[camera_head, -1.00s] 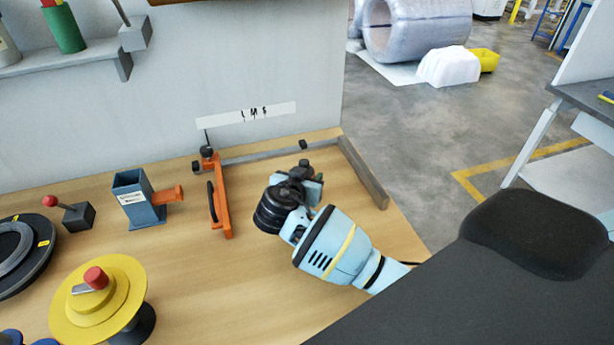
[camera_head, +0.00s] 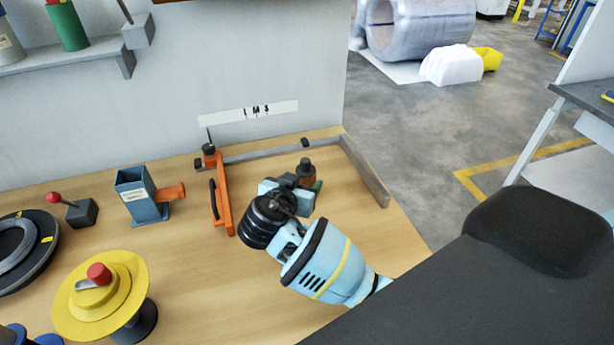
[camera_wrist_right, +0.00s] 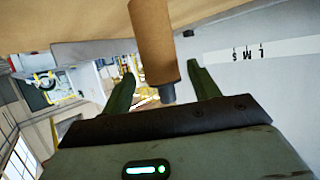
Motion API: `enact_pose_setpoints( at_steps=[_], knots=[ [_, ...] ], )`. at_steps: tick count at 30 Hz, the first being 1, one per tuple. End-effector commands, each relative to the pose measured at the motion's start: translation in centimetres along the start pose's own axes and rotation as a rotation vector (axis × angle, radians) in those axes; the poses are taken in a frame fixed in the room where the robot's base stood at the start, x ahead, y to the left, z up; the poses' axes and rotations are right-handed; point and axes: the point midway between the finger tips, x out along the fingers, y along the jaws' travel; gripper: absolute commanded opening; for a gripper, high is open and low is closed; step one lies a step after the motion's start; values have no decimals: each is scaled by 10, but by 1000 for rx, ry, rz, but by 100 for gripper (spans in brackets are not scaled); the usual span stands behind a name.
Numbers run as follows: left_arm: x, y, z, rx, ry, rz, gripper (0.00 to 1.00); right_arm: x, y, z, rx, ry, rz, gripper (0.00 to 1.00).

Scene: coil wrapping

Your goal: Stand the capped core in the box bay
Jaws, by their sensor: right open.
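A brown core (camera_head: 306,182) with a dark cap stands upright on the bench, between the orange upright-handled stop (camera_head: 222,200) and the grey side rail (camera_head: 364,170). In the right wrist view the core (camera_wrist_right: 153,40) shows upside down, with its dark end between the green fingertips or just beyond them. My right gripper (camera_head: 304,190) is open, on the near side of the core in the head view, and hides part of its base. I cannot tell if a finger touches it. My left gripper is not in view.
A grey rail (camera_head: 255,154) runs along the back wall under a strip marked L M S (camera_head: 248,114). A blue-grey holder (camera_head: 136,195), a yellow disc with a red knob (camera_head: 100,300) and a dark round plate (camera_head: 25,250) stand to the left. Bare bench lies between.

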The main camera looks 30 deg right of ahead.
Motion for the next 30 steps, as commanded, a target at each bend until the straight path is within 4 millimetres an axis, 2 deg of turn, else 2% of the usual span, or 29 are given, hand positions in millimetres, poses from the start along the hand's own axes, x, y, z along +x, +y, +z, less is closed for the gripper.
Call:
enact_pose_setpoints(
  at_steps=[3, 10, 16, 30],
  knots=[
    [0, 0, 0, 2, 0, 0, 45, -24, -1, 1, 1, -2, -2, 60],
    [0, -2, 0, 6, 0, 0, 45, -52, 0, 1, -1, -1, -1, 60],
    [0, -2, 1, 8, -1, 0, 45, -59, 0, 0, -1, 0, 1, 60],
    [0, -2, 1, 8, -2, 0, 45, -59, 0, 0, -2, 0, 1, 60]
  ],
)
